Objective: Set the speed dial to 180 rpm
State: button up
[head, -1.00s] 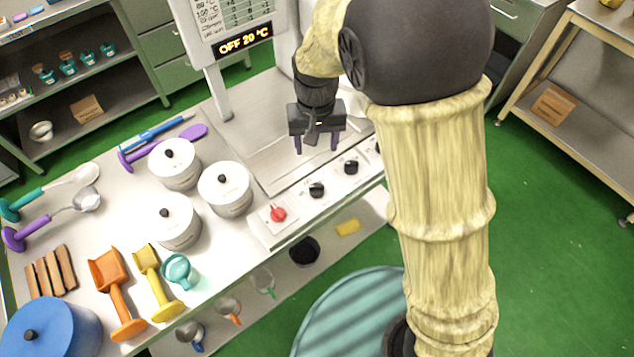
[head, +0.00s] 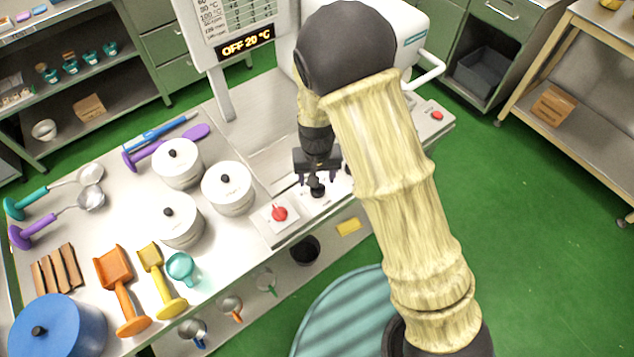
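The control panel (head: 298,222) runs along the front edge of the worktop. It carries a red knob (head: 279,213) at its left end and a black dial (head: 316,191) to the right of it. The dial labels are too small to read, so I cannot tell which is the speed dial. My gripper (head: 317,179) points down directly over the black dial, with its two fingers apart, one to each side. I cannot tell whether they touch the dial. My arm hides the panel further right. The display (head: 246,42) reads "OFF 20 °C".
Several white lidded pots (head: 228,189) stand left of the panel. Scoops, ladles and a blue pot (head: 55,325) lie further left. A red button (head: 437,115) sits at the panel's far right end. A teal round object (head: 340,315) stands on the floor in front.

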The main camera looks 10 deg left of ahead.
aim_at(318, 189)
jog(key=shift+w+d+f, duration=0.1)
jog(key=shift+w+f, duration=0.05)
jog(key=shift+f, duration=2.1)
jog(key=c, duration=1)
